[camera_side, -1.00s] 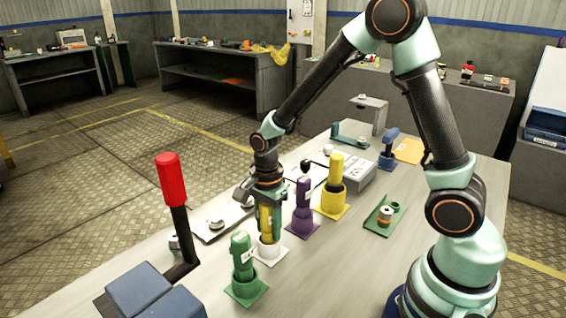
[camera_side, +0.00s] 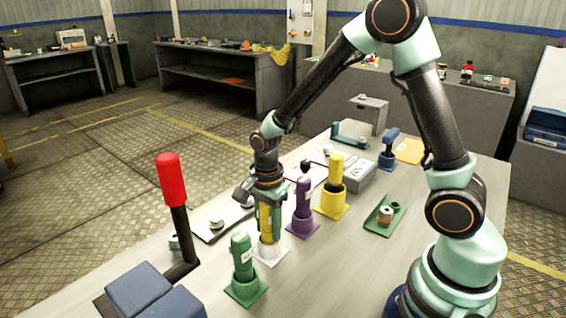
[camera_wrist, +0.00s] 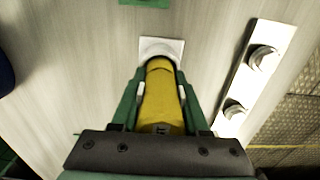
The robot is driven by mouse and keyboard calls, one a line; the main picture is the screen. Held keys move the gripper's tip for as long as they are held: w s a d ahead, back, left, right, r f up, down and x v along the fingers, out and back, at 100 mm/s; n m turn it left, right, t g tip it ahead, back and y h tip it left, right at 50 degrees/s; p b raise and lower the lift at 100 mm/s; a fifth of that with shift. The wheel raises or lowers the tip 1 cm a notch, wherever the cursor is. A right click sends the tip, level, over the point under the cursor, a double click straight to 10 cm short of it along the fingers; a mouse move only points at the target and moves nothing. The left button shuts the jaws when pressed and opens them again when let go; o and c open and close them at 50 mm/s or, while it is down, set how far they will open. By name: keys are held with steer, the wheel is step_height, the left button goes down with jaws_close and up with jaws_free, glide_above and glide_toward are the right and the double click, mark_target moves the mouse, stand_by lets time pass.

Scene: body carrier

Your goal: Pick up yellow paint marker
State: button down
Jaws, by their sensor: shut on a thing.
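My gripper (camera_side: 268,212) points down with its green fingers shut on a yellow paint marker (camera_side: 267,226). The wrist view shows the yellow marker (camera_wrist: 161,95) upright between both fingers (camera_wrist: 160,95). Its lower end is at the white holder (camera_side: 270,250) on the table; I cannot tell how far it is still inside. Another yellow marker (camera_side: 336,170) stands in a yellow holder (camera_side: 332,206) to the right.
A purple marker (camera_side: 303,195) stands close to the right of my gripper, and a green marker (camera_side: 242,255) in front. A red-handled lever (camera_side: 170,180) rises at left. A white plate with knobs (camera_wrist: 245,80) lies beside the holder. Blue blocks (camera_side: 140,288) sit at the front.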

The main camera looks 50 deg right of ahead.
steer(key=shift+r, duration=0.1)
step_height(320, 180, up, 20)
stand_by(0.5)
steer(key=c, duration=1.2)
jaws_free()
jaws_close()
steer(key=shift+w, duration=0.1)
